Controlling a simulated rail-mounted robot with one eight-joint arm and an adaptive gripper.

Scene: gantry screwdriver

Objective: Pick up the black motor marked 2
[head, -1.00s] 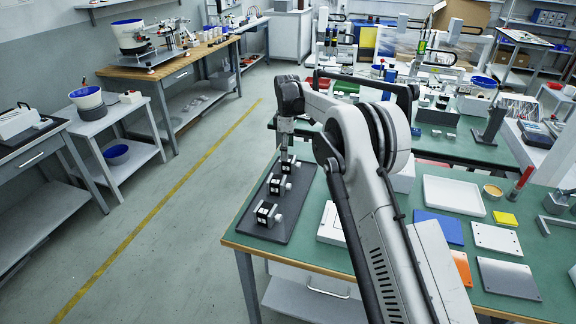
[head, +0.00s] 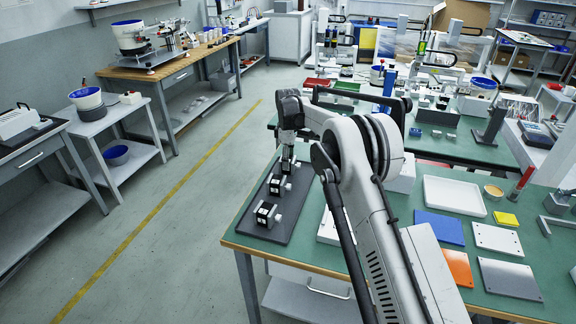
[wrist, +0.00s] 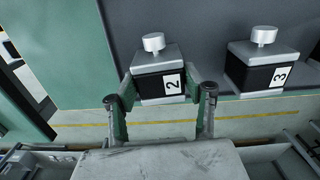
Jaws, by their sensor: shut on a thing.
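The black motor marked 2 (wrist: 172,84) has a grey metal top and bottom and a round silver knob. It sits between the two fingers of my gripper (wrist: 160,90) in the wrist view, with one finger against each side. My gripper is shut on it. In the head view my gripper (head: 288,160) is down at the far end of the row of motors on the dark mat (head: 292,217), where it partly hides the far motor. The contact faces of the fingers are mostly hidden.
A black motor marked 3 (wrist: 262,68) stands just right of the held one, with a small gap. A nearer motor (head: 267,214) stands on the mat's front part. A white box (head: 332,224) and a blue plate (head: 439,226) lie farther right on the green table.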

